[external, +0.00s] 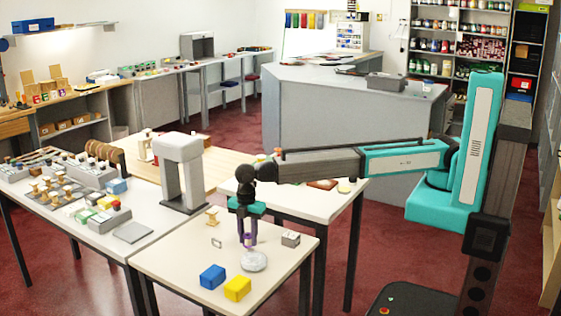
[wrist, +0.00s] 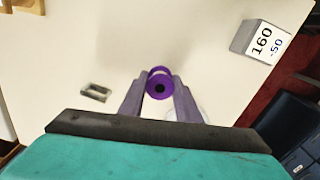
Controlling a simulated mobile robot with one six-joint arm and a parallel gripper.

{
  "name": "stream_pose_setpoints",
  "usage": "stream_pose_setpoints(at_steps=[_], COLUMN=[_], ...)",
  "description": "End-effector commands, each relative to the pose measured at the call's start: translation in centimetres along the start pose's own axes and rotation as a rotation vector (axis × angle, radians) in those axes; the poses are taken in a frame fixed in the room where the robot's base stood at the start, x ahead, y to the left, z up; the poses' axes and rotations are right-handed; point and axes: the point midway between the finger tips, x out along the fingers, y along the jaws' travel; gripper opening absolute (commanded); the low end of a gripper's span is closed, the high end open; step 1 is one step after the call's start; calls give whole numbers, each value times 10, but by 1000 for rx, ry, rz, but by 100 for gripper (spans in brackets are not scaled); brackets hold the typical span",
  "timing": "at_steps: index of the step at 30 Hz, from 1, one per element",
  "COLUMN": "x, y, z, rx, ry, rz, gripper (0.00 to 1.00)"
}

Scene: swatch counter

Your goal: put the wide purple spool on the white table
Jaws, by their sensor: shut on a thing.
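My gripper (external: 247,241) points down over the near white table (external: 180,262). In the wrist view, my gripper (wrist: 159,90) is shut on the purple spool (wrist: 160,76), with one finger on each side. The spool's round end with a dark centre hole faces the wrist camera. In the external view the spool is small and mostly merges with the fingers. It is over or at the tabletop, close to a pale round disc (external: 254,262); I cannot tell whether it touches the table. The white tabletop also fills much of the wrist view (wrist: 90,45).
A blue block (external: 212,277) and a yellow block (external: 237,289) stand near the front edge. A grey labelled block (external: 290,239) is at right, a small metal frame (external: 216,242) at left, and a tan spool (external: 212,216) behind. The table's left front area is bare.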

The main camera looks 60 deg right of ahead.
Motion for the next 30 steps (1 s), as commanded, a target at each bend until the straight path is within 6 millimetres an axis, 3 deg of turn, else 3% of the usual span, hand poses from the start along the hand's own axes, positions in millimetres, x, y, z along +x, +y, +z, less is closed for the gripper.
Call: stream_pose_setpoints(at_steps=[17, 18, 21, 30], x=[11, 11, 11, 10], y=[0, 0, 0, 0], z=[0, 0, 0, 0], rx=[0, 0, 0, 0], ry=[0, 0, 0, 0], rz=[0, 0, 0, 0], gripper=[5, 35, 49, 49])
